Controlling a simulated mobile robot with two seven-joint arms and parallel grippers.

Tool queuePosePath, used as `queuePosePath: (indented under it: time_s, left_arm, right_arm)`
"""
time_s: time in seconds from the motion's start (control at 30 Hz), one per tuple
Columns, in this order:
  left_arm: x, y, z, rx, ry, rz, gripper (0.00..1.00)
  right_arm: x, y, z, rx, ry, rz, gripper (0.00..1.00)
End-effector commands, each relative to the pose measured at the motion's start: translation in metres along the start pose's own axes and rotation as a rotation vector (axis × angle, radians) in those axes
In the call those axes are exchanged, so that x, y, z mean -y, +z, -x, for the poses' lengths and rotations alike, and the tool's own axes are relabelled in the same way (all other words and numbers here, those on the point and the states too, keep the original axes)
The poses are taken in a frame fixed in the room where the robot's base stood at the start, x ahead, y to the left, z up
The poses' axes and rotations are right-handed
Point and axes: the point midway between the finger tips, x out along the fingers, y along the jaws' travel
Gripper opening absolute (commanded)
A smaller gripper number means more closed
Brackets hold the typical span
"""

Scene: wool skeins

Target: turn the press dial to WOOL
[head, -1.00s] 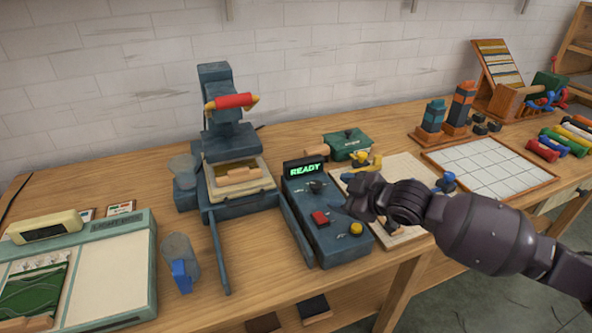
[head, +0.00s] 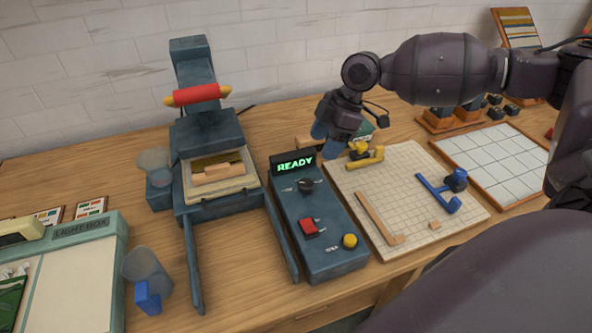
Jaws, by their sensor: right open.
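The press control box (head: 330,250) is a blue-grey unit on the bench with a screen (head: 294,163) reading READY in green. The dark dial (head: 305,186) sits below the screen with small pale marks beside it, too small to read. A red switch (head: 309,228) and a yellow button (head: 349,241) are lower on the box. The press (head: 208,150) with its red handle stands left of the box. My right gripper (head: 322,138) is open, above and behind the box's right side, apart from the dial, fingers pointing down. My left gripper is out of view.
A gridded board (head: 405,190) with yellow and blue clamps and a wooden strip lies right of the box. A white tiled tray (head: 495,165) lies further right.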

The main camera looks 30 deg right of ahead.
Motion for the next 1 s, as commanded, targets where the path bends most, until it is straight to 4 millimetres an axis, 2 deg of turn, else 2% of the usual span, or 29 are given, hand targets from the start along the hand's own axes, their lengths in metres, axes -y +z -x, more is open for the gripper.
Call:
queuePosePath:
  time_s: [0.17,0.27,0.7,1.0]
  left_arm:
    - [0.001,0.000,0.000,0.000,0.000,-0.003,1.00]
    - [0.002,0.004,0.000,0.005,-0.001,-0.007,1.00]
    - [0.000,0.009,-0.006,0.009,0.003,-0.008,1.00]
    - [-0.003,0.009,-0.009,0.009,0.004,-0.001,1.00]
  right_arm:
    - [0.005,0.002,-0.002,0.012,-0.028,0.066,0.64]
    - [0.005,0.002,-0.011,0.012,-0.028,0.069,0.64]
    - [0.006,0.003,-0.082,0.012,-0.028,0.066,0.64]
    - [0.006,0.003,-0.107,0.012,-0.025,0.067,0.64]
